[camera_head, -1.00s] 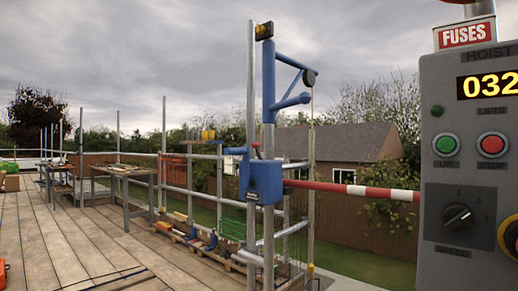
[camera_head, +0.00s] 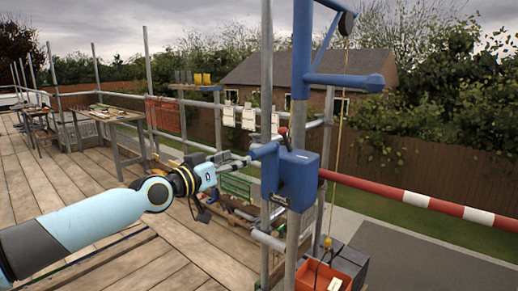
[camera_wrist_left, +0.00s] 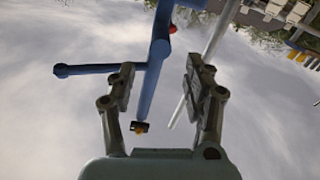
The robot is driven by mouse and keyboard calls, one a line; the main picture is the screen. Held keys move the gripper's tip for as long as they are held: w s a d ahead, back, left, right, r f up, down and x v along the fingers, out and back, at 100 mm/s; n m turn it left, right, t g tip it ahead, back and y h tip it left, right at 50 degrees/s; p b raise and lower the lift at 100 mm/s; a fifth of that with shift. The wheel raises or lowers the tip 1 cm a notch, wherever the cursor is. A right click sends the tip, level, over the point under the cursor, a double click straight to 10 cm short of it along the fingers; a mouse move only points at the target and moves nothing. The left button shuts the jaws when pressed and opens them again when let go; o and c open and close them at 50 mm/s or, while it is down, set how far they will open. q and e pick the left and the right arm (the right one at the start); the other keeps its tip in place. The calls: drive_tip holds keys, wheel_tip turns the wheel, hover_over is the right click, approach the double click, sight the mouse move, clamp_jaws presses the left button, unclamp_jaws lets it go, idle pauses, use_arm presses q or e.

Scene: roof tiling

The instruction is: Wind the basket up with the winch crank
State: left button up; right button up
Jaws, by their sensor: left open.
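The blue winch box (camera_head: 297,180) is fixed to the scaffold post right of centre in the head view. Its crank (camera_head: 264,150) points left from the box, with a red knob (camera_head: 283,131) above. My left gripper (camera_head: 228,171) is left of the crank, apparently just short of it; exact contact is hard to tell. In the left wrist view my gripper (camera_wrist_left: 161,68) is open, with nothing between the fingers, and the blue hoist post (camera_wrist_left: 155,65) shows beyond. An orange basket (camera_head: 308,276) is low beside the post, near the rope's yellow end fitting (camera_head: 327,243). My right gripper is out of view.
A red and white bar (camera_head: 400,195) runs right from the winch. Scaffold posts and rails (camera_head: 267,80) stand close by the crank. A work table (camera_head: 110,115) stands further back left. Bare deck planks (camera_head: 90,190) lie around my left arm.

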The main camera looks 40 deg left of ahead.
sight(259, 153)
use_arm(q)
drive_tip(key=w+b, duration=0.1)
drive_tip(key=w, duration=0.2)
drive_tip(key=w+b, duration=0.1)
drive_tip(key=w, duration=0.2)
drive_tip(key=w+b, duration=0.1)
drive_tip(key=w, duration=0.2)
drive_tip(key=shift+d+f, duration=0.2)
drive_tip(key=shift+d, duration=0.15)
drive_tip(key=shift+w, duration=0.5)
clamp_jaws()
